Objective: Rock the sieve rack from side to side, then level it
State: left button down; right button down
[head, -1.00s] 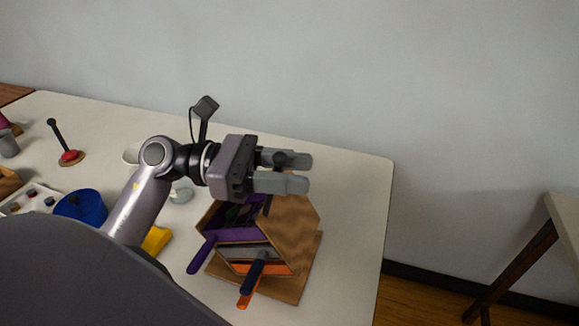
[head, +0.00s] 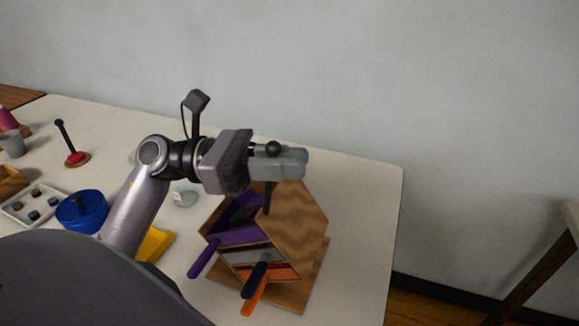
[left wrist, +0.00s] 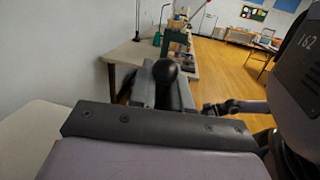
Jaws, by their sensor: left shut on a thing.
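The sieve rack (head: 299,217) is a brown wooden hexagonal body on a flat wooden base (head: 309,283) near the table's right end. Purple, grey and orange layers show inside it, with purple (head: 204,258), dark blue (head: 255,279) and orange (head: 254,297) handles sticking out toward me. My left gripper (head: 290,162) is above the rack, shut on its black ball-topped knob (head: 273,149). The ball also shows between the fingers in the left wrist view (left wrist: 165,71). A dark jointed part in that view (left wrist: 215,108) may be my right gripper; its jaws are unclear.
A blue pot (head: 82,212), a white tray of small pieces (head: 34,204), a red-based stand (head: 77,158) and a yellow block (head: 157,243) are at left. A clear dish (head: 185,198) lies behind my arm. The table (head: 365,215) is bare right of the rack.

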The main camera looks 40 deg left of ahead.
pick_arm(q)
jog(key=shift+a, duration=0.1)
jog(key=c, duration=1.2)
grip_release()
jog(key=shift+a, duration=0.1)
jog(key=shift+o, duration=0.2)
jog(key=b+v, duration=0.2)
jog(key=v, duration=0.5)
jog(key=shift+s, duration=0.1)
